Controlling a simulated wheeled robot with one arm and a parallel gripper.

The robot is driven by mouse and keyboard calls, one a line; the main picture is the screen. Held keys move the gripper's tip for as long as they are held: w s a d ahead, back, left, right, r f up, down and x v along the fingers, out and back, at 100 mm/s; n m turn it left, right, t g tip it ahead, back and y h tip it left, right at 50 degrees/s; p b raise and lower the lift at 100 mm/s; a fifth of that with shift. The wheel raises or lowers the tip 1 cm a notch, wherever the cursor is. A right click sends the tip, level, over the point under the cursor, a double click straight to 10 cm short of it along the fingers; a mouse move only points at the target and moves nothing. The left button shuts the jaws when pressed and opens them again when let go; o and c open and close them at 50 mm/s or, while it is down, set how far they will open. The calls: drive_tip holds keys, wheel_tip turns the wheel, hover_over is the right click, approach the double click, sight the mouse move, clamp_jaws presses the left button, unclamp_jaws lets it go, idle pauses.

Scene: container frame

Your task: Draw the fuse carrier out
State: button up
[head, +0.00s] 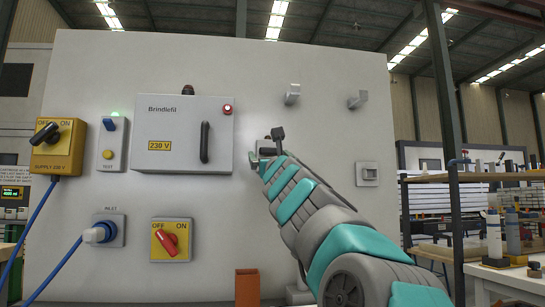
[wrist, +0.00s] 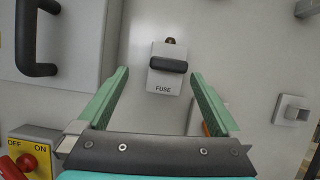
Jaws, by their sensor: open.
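The fuse carrier, a light grey block marked FUSE with a black bar handle (wrist: 167,65), is on the wall panel in the wrist view. My gripper (wrist: 160,75) is open, its two green fingers pointing toward the panel on either side of the block's lower part. The handle shows just beyond the fingertips, between them and slightly right of centre. Nothing is held, and no contact shows. In the head view my gripper (head: 258,160) is at the panel, right of the 230 V cabinet, and my arm mostly hides the fuse carrier.
The cabinet (head: 184,135) with a black handle stands out left of the fuse. Below it is a yellow switch (head: 171,240) with a red knob. Two grey hooks (head: 292,94) project at upper right. An orange open-topped box (head: 247,286) stands low in front of the panel.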

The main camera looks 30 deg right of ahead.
sight(271, 150)
drive_tip(key=shift+m+h, duration=0.4)
drive_tip(key=shift+m, duration=0.2)
drive_tip(key=p+x, duration=0.3)
drive_tip(key=x, duration=0.1)
drive_tip(key=d+p+x, duration=0.1)
drive_tip(key=p+x, duration=0.2)
drive_tip(key=x, duration=0.1)
drive_tip(key=shift+d, duration=0.2)
drive_tip(key=shift+f, duration=0.1)
clamp_jaws()
